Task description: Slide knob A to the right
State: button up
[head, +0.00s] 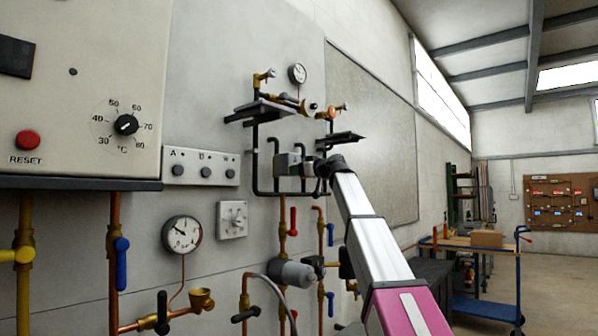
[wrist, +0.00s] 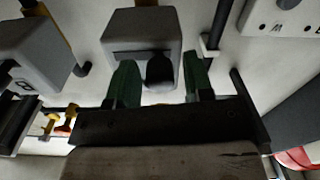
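In the wrist view a grey box (wrist: 141,30) with a dark slot carries a black knob (wrist: 160,72). No letter shows on this box, so I cannot read whether the knob is A. My gripper (wrist: 162,84) is open, with one green finger on each side of the knob and a narrow gap on both sides. A second grey box (wrist: 30,60), marked B, is at the left; its knob is not clear. In the head view my arm reaches to the small grey boxes among the pipes on the wall, and the knob is too small to make out.
Black pipes and brass valves surround the boxes. Dark shelves (head: 262,110) sit above them. A panel with small round knobs, also lettered A and B (head: 203,165), is to the left. A pump (head: 293,273) and red and blue valve handles are below.

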grip_shut()
jog(key=w+d, duration=0.2)
jog(key=w, duration=0.1)
jog(key=shift+d, duration=0.2)
jog(key=shift+w, duration=0.1)
jog(key=shift+o, duration=1.2)
grip_release()
jog(key=shift+d, duration=0.1)
jog(key=v, duration=1)
jog(key=shift+s+d, duration=0.25)
jog(key=shift+s, duration=0.05)
jog(key=shift+f, duration=0.1)
